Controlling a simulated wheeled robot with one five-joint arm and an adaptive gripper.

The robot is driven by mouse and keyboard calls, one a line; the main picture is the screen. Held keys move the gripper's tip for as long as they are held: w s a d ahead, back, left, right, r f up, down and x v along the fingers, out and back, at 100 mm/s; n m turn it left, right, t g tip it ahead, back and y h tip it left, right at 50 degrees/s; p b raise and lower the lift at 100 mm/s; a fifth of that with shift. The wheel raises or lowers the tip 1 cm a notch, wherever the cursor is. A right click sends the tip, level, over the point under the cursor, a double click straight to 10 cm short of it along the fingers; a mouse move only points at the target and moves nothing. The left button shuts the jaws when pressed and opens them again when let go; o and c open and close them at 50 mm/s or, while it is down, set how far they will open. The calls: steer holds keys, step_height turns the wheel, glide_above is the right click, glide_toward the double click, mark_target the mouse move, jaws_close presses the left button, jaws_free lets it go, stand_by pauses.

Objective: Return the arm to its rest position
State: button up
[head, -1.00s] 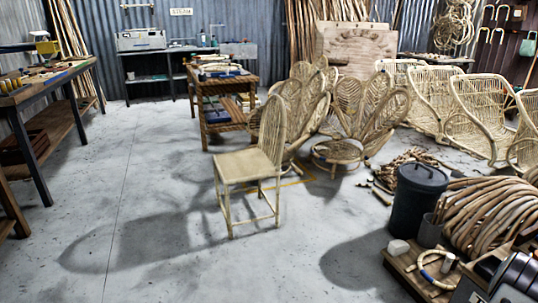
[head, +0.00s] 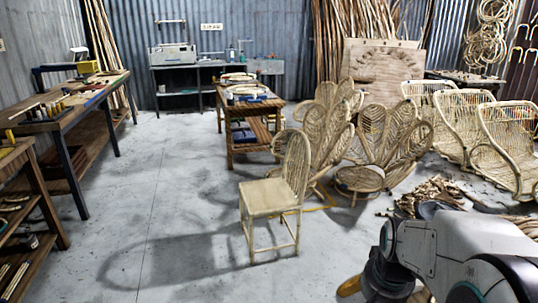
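My arm (head: 445,250) shows at the lower right of the head view, with white and grey links. It reaches in from the right edge, and its dark joint hangs down near the bottom edge. My gripper is not in view, so I cannot see its fingers or whether it holds anything. The arm covers the lower right part of the floor and most of what stands there.
A rattan chair (head: 270,196) stands mid-floor. Petal-backed chairs (head: 390,140) and a wooden table (head: 250,130) are behind it. Workbenches (head: 75,120) line the left. Rattan seats (head: 505,140) stand at right. The floor (head: 150,200) at left centre is clear.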

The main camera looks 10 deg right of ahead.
steer(key=s+a+r+n+t+y+p, duration=0.1)
steer(key=s+a+r+n+p, duration=0.6)
steer(key=a+r, duration=0.4)
steer(key=shift+s+a+r+n, duration=0.25)
steer(key=shift+s+r+n, duration=0.45)
steer(key=shift+s+r, duration=0.5)
steer(key=shift+s+f, duration=0.1)
